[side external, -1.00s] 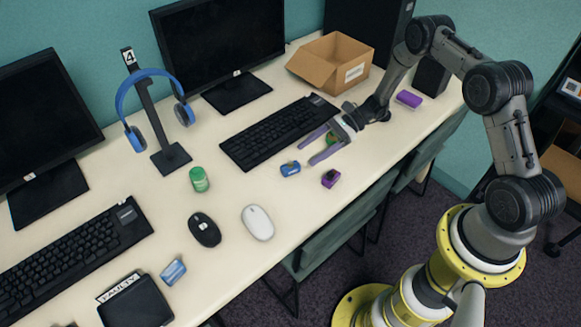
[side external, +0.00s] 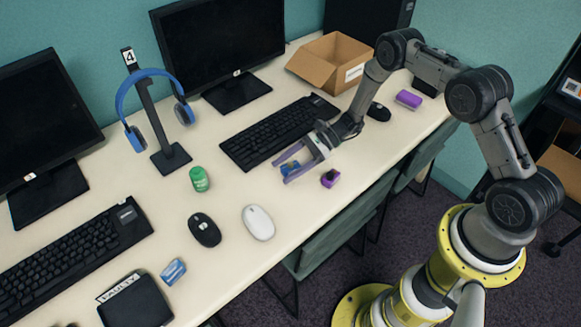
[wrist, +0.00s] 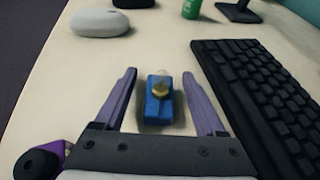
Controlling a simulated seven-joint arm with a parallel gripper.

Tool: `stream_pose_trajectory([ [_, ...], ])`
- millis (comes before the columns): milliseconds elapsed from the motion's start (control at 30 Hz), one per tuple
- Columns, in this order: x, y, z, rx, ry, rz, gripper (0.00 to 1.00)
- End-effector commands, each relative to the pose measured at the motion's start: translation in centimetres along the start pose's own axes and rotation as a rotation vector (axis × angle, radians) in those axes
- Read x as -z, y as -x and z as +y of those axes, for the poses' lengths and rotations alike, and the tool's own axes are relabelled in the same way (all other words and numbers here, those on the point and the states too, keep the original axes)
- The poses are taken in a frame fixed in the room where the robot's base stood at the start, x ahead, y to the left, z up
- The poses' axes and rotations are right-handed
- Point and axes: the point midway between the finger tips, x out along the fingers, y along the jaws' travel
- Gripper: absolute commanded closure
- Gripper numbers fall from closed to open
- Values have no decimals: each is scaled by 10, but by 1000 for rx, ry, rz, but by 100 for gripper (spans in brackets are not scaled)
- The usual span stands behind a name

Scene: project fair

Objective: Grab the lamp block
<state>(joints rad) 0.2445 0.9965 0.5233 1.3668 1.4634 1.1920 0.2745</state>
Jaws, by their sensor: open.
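The lamp block is a small blue block with a clear bulb and yellowish base on top. In the wrist view the lamp block (wrist: 158,108) lies between the two purple fingers of my gripper (wrist: 160,75), with a gap on each side. In the side view the lamp block (side external: 291,168) is on the table, partly hidden by the fingers. My gripper (side external: 283,171) is open around it, fingers low and pointing left. I cannot tell the exact height of the fingers above the table.
A purple block with a black knob (side external: 330,178) sits close to my gripper on the near side. A black keyboard (side external: 260,140) lies on the far side. A white mouse (side external: 258,222), black mouse (side external: 204,230) and green can (side external: 199,179) stand to the left.

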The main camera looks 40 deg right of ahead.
Motion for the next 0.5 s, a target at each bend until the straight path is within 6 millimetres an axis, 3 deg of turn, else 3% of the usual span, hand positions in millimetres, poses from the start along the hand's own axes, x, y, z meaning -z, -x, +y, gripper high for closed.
stream_pose_trajectory([
  [67, 0, 0, 0, 0, 0, 0, 36],
  [400, 0, 1, 0, 0, 0, 0, 98],
  [500, 0, 1, 0, 0, 0, 0, 100],
])
